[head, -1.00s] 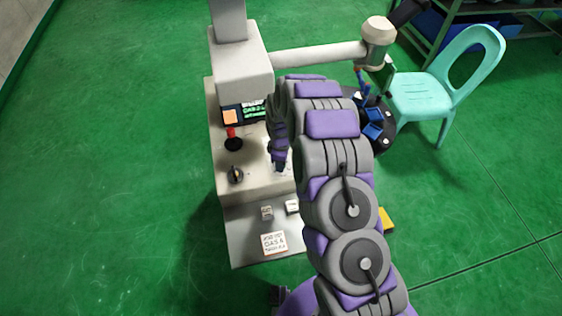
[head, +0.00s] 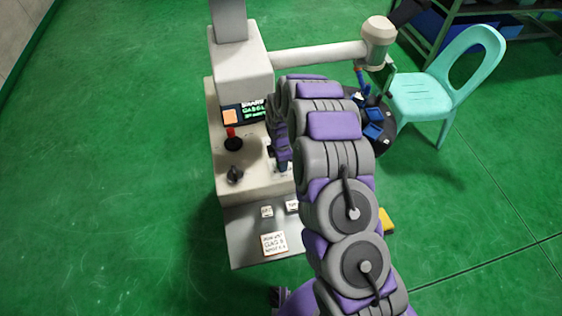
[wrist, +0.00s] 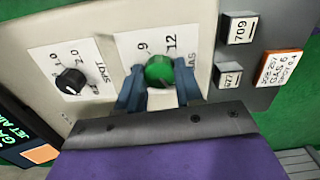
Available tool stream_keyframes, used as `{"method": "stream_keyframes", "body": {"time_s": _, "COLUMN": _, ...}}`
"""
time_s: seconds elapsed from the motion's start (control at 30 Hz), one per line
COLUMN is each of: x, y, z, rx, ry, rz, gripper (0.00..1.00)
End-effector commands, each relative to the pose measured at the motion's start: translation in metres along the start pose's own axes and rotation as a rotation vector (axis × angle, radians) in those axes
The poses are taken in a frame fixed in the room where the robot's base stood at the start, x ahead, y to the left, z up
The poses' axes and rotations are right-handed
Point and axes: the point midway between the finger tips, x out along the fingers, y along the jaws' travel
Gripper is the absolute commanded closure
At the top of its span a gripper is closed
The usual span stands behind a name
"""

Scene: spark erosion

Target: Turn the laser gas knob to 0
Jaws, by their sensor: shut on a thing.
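The gas knob (wrist: 159,71) is a round green knob on a white plate lettered GAS, with 9 and 12 readable, in the wrist view. My gripper (wrist: 160,78) is shut on it, one blue finger at each side. The fingers and wrist hide the near part of its scale. In the head view my gripper (head: 281,160) is at the right side of the machine's panel, and my arm hides the green knob.
A black knob (wrist: 71,81) with its own scale sits beside the gas knob. Tags (wrist: 233,74) lie at the panel's edge. A chair (head: 455,85) stands right.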

Motion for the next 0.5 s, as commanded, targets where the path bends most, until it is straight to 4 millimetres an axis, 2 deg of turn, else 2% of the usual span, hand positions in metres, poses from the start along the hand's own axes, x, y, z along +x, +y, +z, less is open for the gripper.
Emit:
{"method": "stream_keyframes", "body": {"time_s": 0.33, "x": -0.0024, "y": 0.0038, "z": 0.0005, "rx": -0.002, "ry": -0.001, "rz": 0.011, "gripper": 0.95}}
{"method": "stream_keyframes", "body": {"time_s": 0.37, "x": -0.0024, "y": 0.0038, "z": 0.0005, "rx": -0.002, "ry": -0.001, "rz": 0.011, "gripper": 0.61}}
{"method": "stream_keyframes", "body": {"time_s": 0.5, "x": -0.0019, "y": 0.0027, "z": 0.0005, "rx": -0.002, "ry": -0.001, "rz": 0.009, "gripper": 0.48}}
